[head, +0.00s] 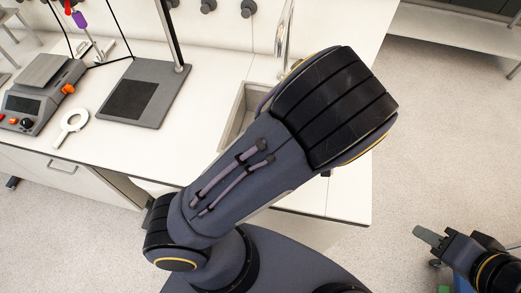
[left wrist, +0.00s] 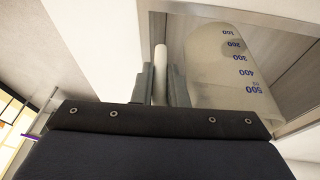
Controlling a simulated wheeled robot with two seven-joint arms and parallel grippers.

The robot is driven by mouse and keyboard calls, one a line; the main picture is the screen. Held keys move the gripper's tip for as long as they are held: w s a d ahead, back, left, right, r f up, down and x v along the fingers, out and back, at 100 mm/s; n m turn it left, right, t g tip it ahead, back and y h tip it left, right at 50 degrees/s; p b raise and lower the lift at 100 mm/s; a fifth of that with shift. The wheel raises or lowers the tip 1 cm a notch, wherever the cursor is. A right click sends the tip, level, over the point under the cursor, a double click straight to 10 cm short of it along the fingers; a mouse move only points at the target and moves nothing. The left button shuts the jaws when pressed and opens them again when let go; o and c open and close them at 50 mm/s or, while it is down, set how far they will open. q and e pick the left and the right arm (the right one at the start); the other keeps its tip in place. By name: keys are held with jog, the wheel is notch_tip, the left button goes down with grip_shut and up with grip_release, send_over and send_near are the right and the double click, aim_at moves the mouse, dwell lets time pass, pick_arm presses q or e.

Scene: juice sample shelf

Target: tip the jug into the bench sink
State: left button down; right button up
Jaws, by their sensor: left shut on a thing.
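The jug (left wrist: 232,68) is pale and translucent with blue marks from 100 to 500; it shows only in the left wrist view. My left gripper (left wrist: 161,88) is shut on its pale upright handle (left wrist: 160,62), one finger on each side. The jug is over or within the bench sink (left wrist: 290,17), whose metal rim and walls surround it in that view. Its exact tilt and contents cannot be told. In the head view my left arm hides the jug, the left gripper and most of the sink (head: 238,117). My right gripper (head: 428,236) is at lower right, away from the bench, above the floor.
The tap (head: 283,35) rises behind the sink. A dark-plated stand (head: 140,97), a white ring-shaped thing (head: 70,124) and a grey bench device (head: 38,95) stand on the bench left of the sink. Open floor lies to the right.

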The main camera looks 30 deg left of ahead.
pick_arm(q)
jog(key=shift+d+r, duration=0.25)
jog(key=shift+d+r+y, duration=0.25)
jog(key=shift+d+y, duration=0.2)
jog(key=shift+y, duration=0.65)
jog(key=shift+a, duration=0.1)
